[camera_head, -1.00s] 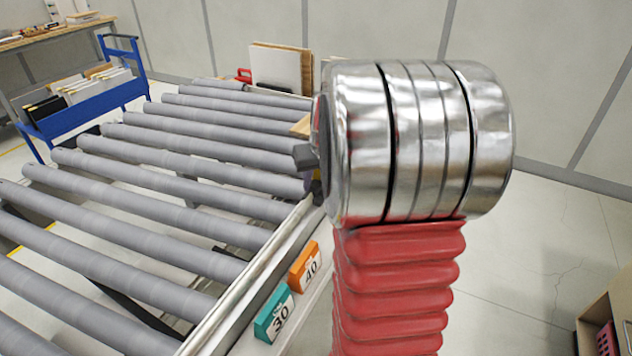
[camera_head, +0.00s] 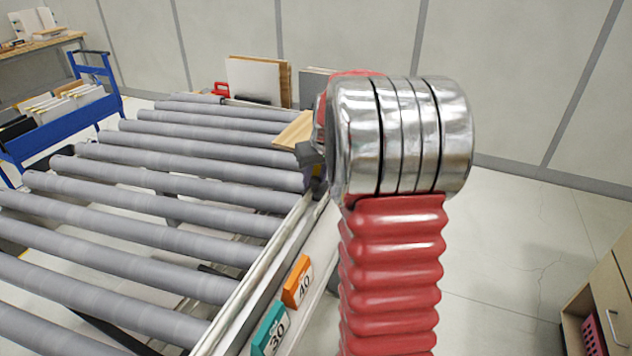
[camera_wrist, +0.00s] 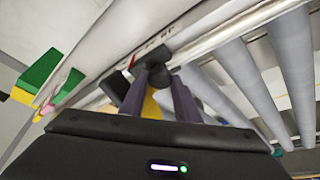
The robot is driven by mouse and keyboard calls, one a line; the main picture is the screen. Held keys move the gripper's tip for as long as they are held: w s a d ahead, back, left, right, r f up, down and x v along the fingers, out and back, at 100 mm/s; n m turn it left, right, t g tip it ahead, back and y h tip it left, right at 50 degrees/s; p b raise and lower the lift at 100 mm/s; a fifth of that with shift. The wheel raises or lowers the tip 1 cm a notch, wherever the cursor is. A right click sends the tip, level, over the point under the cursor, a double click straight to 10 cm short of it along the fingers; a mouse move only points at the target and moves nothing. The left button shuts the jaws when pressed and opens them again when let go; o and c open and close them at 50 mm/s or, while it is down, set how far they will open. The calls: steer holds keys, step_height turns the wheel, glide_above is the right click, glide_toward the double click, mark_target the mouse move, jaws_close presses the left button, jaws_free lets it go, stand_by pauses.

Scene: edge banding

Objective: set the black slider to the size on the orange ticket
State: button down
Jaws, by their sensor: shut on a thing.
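The orange ticket (camera_head: 297,281) on the side rail in the head view reads 40. My gripper (camera_wrist: 163,78) in the wrist view has its two purple fingers close together on the black slider (camera_wrist: 155,58), at the metal rail. Part of the slider is hidden by the fingers, and its exact setting cannot be read. Small dark scale marks show on the rail beside it. In the head view my arm hides most of the gripper and the slider.
A teal ticket (camera_head: 268,330) reading 30 sits nearer on the rail. Grey rollers (camera_head: 150,205) fill the left. A wooden board (camera_head: 295,130) lies by the rail beyond. Green and yellow blocks (camera_wrist: 40,72) show in the wrist view. A blue cart (camera_head: 60,115) stands at far left.

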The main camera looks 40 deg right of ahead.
steer(key=c, duration=1.6)
jaws_free()
steer(key=shift+s, duration=0.1)
steer(key=shift+c, duration=0.2)
steer(key=shift+r, duration=0.1)
steer(key=v, duration=1.3)
steer(key=shift+r, duration=0.25)
